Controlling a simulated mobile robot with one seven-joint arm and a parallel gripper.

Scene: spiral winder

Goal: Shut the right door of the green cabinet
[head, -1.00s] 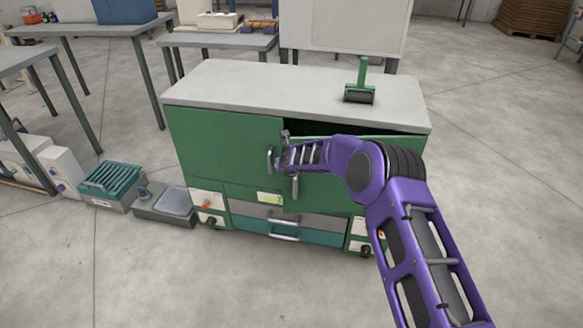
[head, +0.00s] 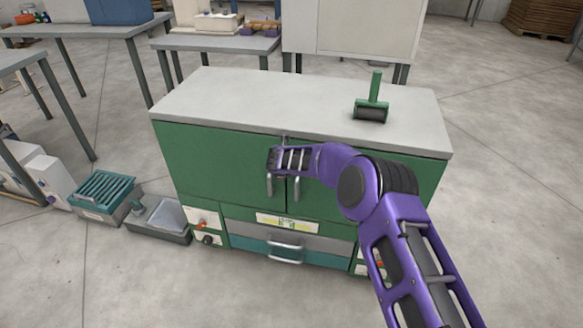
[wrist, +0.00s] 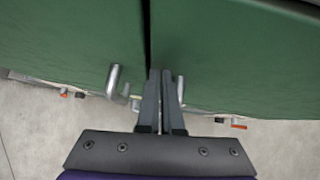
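The green cabinet (head: 186,160) stands in front of me. Its right door (head: 425,180) looks flush or nearly flush with the front in the head view, partly hidden behind my purple arm. In the wrist view, a narrow dark gap separates the right door (wrist: 230,55) from the left door (wrist: 70,45). My gripper (head: 276,160) is at the seam between the doors, close to both handles. In the wrist view its fingers (wrist: 161,75) are together with nothing visible between them. The right handle (wrist: 180,89) is just right of them, the left handle (wrist: 113,80) to their left.
A green-handled roller (head: 371,110) stands on the grey cabinet top. A drawer with a metal handle (head: 285,250) is below the doors. A teal crate (head: 103,195) and a grey tray (head: 160,220) sit on the floor at left. The floor at right is clear.

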